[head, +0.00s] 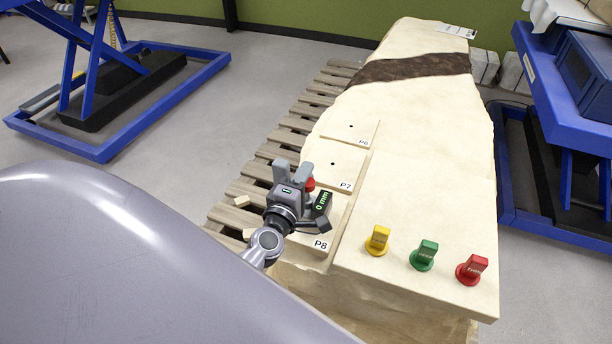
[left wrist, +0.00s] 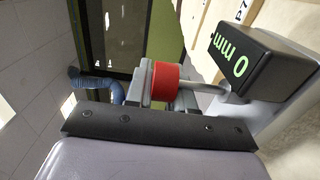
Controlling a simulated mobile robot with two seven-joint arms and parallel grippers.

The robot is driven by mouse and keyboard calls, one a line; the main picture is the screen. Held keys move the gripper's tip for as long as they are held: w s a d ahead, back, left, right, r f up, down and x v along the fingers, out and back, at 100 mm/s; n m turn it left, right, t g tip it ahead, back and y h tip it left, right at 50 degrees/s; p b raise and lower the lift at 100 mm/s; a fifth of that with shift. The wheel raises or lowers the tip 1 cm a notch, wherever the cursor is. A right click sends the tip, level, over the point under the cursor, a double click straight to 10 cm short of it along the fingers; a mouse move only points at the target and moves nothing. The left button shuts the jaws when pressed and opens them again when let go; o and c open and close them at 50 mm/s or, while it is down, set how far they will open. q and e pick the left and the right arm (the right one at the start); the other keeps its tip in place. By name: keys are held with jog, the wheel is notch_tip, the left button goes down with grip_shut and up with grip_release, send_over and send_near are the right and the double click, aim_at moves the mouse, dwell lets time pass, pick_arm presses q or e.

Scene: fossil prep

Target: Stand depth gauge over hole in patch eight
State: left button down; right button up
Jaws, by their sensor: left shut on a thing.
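The depth gauge (head: 321,204) has a dark body with a green "0 mm" display, and its display also shows in the left wrist view (left wrist: 236,57). A red cylinder on a grey rod sticks out from its side in the left wrist view. My left gripper (head: 293,173) is shut on the gauge, over the patch eight area. Patch eight (head: 323,243) is a pale slab marked P8, at the near left of the block. Its hole is hidden behind my gripper and the gauge. I cannot tell whether the gauge touches the slab. My right gripper is not in view.
Yellow (head: 377,240), green (head: 424,255) and red (head: 472,269) knobbed pieces stand on the block's front right. A wooden pallet (head: 296,122) lies underneath. Blue lift tables flank it.

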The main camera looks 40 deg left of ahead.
pick_arm(q)
jog(key=shift+f+b, duration=0.45)
jog(key=shift+b, duration=0.05)
dwell(0.6)
